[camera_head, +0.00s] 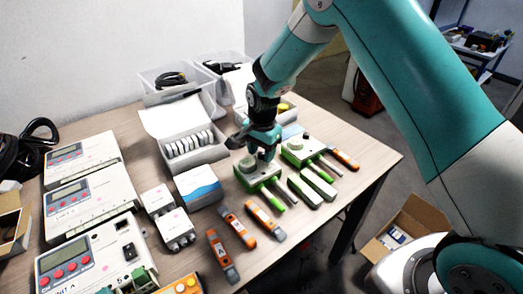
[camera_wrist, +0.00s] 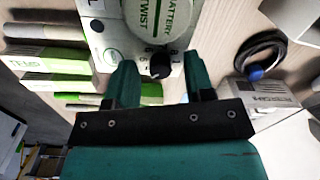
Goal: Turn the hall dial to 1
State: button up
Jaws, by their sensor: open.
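A small black dial knob (camera_wrist: 160,66) sits on a light device face, with small digits around it, in the wrist view. A round cap reading "BATTERY TWIST" (camera_wrist: 160,18) is beside it. My gripper (camera_wrist: 161,76) is open, with one teal finger on each side of the knob. I cannot tell whether the fingers touch it. Which digit the knob points to is not clear. In the head view my gripper (camera_head: 263,154) is low over a green and white device (camera_head: 257,176); the dial is hidden there.
A second green and white device (camera_head: 299,153) stands close on the right. A white box with several pieces (camera_head: 178,125) is at left behind. Large white units (camera_head: 90,205) fill the table's left side.

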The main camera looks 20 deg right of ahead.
grip_shut()
jog(key=shift+n, duration=0.3)
jog(key=n+p, duration=0.1)
jog(key=n, duration=0.4)
jog(key=shift+n, duration=0.3)
jog(key=n+p, duration=0.1)
jog(key=n, duration=0.4)
jog(key=shift+n, duration=0.3)
jog(key=n, duration=0.8)
jog(key=shift+p, duration=0.3)
jog(key=n, duration=0.7)
